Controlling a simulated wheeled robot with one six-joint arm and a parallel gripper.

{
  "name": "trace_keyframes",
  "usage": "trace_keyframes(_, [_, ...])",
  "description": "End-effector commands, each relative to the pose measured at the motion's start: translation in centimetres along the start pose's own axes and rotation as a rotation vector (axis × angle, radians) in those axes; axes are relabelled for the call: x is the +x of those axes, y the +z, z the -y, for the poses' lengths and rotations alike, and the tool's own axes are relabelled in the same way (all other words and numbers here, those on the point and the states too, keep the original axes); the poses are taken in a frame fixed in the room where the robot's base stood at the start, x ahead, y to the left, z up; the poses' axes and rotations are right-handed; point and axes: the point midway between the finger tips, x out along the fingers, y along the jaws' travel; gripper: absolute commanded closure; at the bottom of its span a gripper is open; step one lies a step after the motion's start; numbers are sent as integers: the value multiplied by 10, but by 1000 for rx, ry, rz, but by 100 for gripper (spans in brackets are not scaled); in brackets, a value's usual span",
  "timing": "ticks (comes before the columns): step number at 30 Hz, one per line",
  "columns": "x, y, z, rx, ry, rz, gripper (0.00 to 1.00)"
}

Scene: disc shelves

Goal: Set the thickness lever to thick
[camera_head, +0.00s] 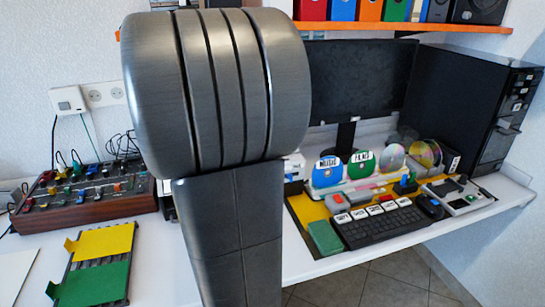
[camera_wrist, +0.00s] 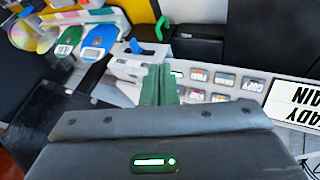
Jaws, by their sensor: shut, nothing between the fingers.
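My gripper (camera_wrist: 158,88) shows in the wrist view as two green fingers held together, with nothing between them. The fingers are in front of a pale panel (camera_wrist: 255,88) with several labelled grey buttons, one reading COPY upside down. Just beyond the fingertips is a white slotted part (camera_wrist: 125,72) with a small blue piece (camera_wrist: 135,46) at its far side. A green hooked piece (camera_wrist: 161,28) stands behind it. I cannot tell which of these, if any, is the thickness lever. I cannot tell whether the fingers touch the panel. In the head view my arm hides the gripper and the panel.
In the head view a keyboard (camera_head: 380,226), discs on stands (camera_head: 361,166), a monitor (camera_head: 358,85) and a black computer tower (camera_head: 470,100) are on the right. A control box (camera_head: 85,198) and a green-yellow rack (camera_head: 95,265) are on the left. A shelf (camera_head: 430,28) hangs above.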

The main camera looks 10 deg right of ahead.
Motion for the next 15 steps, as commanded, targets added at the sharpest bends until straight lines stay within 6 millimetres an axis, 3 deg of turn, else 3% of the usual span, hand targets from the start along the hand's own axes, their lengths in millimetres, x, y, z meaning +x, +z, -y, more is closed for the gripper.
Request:
trace_keyframes(7, [24,-5,2,1,8,-6,100])
trace_keyframes(15, [83,-4,2,1,7,-4,100])
